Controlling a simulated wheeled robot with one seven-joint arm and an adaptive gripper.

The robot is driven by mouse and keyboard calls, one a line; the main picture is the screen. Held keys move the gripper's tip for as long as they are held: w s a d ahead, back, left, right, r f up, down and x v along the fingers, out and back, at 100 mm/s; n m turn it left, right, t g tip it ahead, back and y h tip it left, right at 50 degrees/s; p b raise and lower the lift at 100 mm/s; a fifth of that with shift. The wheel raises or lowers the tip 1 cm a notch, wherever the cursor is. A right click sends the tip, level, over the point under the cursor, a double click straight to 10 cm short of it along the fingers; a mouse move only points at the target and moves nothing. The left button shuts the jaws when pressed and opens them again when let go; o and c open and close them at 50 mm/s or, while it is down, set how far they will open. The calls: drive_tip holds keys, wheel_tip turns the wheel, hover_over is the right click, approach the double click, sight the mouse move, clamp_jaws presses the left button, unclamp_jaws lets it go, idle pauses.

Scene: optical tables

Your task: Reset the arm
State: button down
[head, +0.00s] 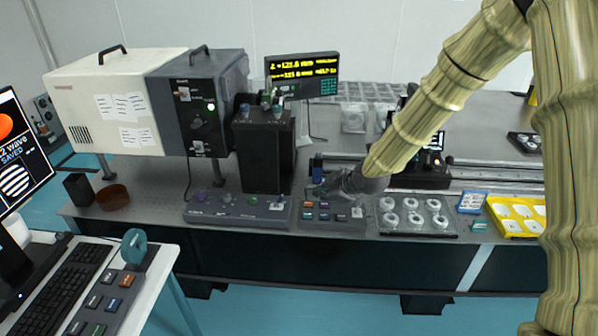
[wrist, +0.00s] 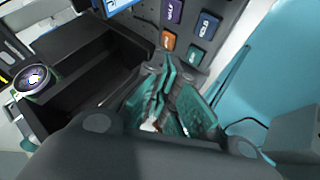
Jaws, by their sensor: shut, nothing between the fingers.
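My arm (head: 440,95) comes in from the upper right of the head view, bent downward over the optical table (head: 365,240). My gripper (head: 325,190) is at its end, low above a small button panel (head: 330,226) near the table's front edge. In the wrist view my gripper (wrist: 170,90) shows its teal finger pads close together, shut and empty. The panel's purple, blue, orange and green buttons (wrist: 196,54) lie beyond the fingertips there. I cannot tell whether the fingers touch anything.
A black upright box (head: 265,155) and a grey instrument (head: 195,105) stand left of my gripper. A tray of round optics (head: 415,232) and a yellow tray (head: 490,212) lie to the right. A monitor (head: 303,75) stands behind. A keyboard desk (head: 150,262) is front left.

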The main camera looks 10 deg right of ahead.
drive_tip(key=s+a+f+m+g+h, duration=0.3)
drive_tip(key=s+f+m, duration=0.5)
drive_tip(key=s+f, duration=1.55)
drive_tip(key=s+d+f+m+g, duration=0.1)
drive_tip(key=s+f+m, duration=0.1)
drive_tip(key=s, duration=0.6)
drive_tip(key=s+d+f+m+g, duration=0.1)
drive_tip(key=s+f+m+g, duration=0.1)
drive_tip(key=s, duration=0.6)
drive_tip(key=s+d+f+m+g+h, duration=0.1)
drive_tip(key=s+f, duration=0.3)
drive_tip(key=s, duration=0.4)
drive_tip(key=shift+s+d+m+g, duration=0.15)
drive_tip(key=shift+d+m+g, duration=0.2)
drive_tip(key=shift+m+g, duration=0.35)
drive_tip(key=shift+f, duration=0.1)
